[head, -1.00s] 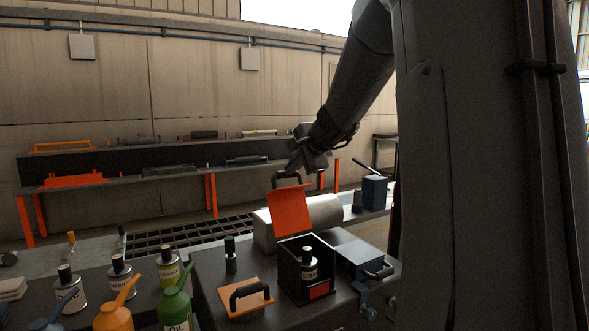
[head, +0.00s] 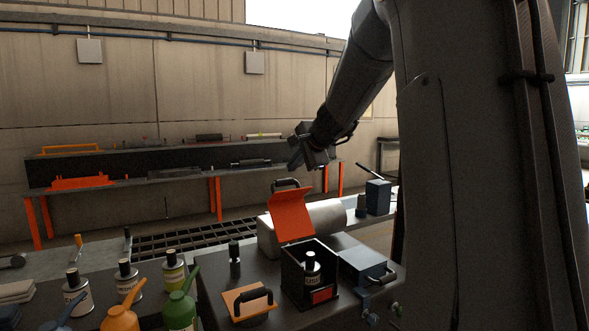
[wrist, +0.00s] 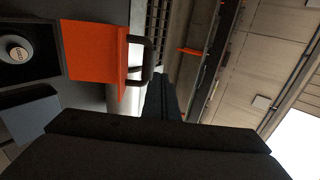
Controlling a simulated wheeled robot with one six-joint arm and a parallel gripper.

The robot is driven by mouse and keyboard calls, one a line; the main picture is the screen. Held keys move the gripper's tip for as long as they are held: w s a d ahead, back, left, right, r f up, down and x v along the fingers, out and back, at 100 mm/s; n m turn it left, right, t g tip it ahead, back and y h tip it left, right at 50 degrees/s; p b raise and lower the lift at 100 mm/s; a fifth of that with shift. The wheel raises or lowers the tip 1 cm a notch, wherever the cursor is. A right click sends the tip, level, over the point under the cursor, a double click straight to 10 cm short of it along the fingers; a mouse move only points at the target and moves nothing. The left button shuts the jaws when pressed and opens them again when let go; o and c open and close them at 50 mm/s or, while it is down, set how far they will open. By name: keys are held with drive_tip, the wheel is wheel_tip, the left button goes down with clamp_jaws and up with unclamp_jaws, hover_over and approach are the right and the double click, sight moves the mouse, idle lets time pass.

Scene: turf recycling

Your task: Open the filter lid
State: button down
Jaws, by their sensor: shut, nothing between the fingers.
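An orange lid (head: 291,216) with a black handle (head: 286,184) stands raised, leaning slightly back, at the rear edge of an open dark box (head: 294,278). I cannot tell from a label which lid is the filter's.
A flat orange plate with a black handle (head: 248,299) lies left of the box. A blue-grey box (head: 362,262) sits to its right, and a light cylinder (head: 325,220) behind. Several bottles and oil cans crowd the left bench.

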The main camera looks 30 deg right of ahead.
drive_tip(key=s+r+b, duration=0.2)
drive_tip(key=s+r, duration=0.4)
drive_tip(key=r, duration=0.1)
drive_tip(key=s+a+f+n+g, duration=0.25)
drive_tip(key=s+a+f, duration=0.2)
drive_tip(key=f, duration=0.35)
drive_tip(key=s+a+f+n+g, duration=0.25)
drive_tip(key=a+f, duration=0.25)
drive_tip(key=f, duration=0.3)
drive_tip(key=s+a+f+n+g, duration=0.1)
drive_tip(key=s+a+f+n, duration=0.35)
drive_tip(key=f, duration=0.35)
drive_tip(key=s+a+f+n+g, duration=0.2)
drive_tip(key=s+a+f+n, duration=0.1)
drive_tip(key=s+f, duration=0.4)
drive_tip(key=s+a+f+n+g, duration=0.2)
drive_tip(key=s+f+n, duration=0.3)
drive_tip(key=s, duration=0.6)
wheel_tip(320, 180, down, 2)
drive_tip(key=shift+a+f+p, duration=0.1)
drive_tip(key=shift+a+p, duration=0.2)
drive_tip(key=shift+a, duration=0.15)
drive_tip(key=shift+s+d, duration=0.1)
